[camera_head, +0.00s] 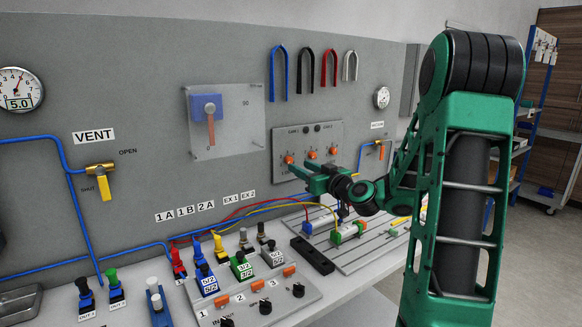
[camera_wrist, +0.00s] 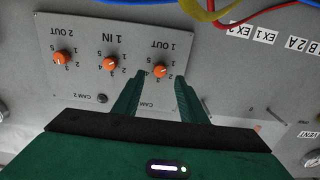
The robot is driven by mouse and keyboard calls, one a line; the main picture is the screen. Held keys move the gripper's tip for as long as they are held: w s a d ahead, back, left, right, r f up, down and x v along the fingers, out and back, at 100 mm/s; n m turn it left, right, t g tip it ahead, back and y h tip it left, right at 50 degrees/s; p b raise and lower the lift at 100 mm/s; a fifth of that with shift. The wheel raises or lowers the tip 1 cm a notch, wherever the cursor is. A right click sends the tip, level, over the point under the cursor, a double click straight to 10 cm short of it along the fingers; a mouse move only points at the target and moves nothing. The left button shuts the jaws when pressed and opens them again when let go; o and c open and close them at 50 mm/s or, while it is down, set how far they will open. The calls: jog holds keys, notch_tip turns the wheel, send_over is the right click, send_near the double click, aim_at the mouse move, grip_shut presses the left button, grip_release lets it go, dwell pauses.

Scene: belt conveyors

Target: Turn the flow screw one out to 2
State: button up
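The flow screw one out is the orange knob under the upside-down label "1 OUT" in the wrist view (camera_wrist: 160,71); in the head view it is the leftmost of three orange knobs (camera_head: 289,159). Its scale numbers show around it, but I cannot read its setting. My gripper (camera_wrist: 162,78) is open, with one green finger on each side of this knob. A gap seems to show between fingers and knob; contact cannot be told. In the head view my gripper (camera_head: 298,172) is at the lower left of the knob panel (camera_head: 322,132).
On the same panel are the "1 IN" knob (camera_wrist: 110,63) and the "2 OUT" knob (camera_wrist: 61,58). Red, yellow and blue hoses (camera_head: 262,209) run below my gripper. A board of valves (camera_head: 240,297) stands on the bench at lower left.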

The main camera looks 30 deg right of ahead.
aim_at(289, 160)
jog(key=shift+w+a, duration=0.15)
jog(key=shift+w, duration=2.6)
jog(key=shift+c, duration=0.3)
grip_shut()
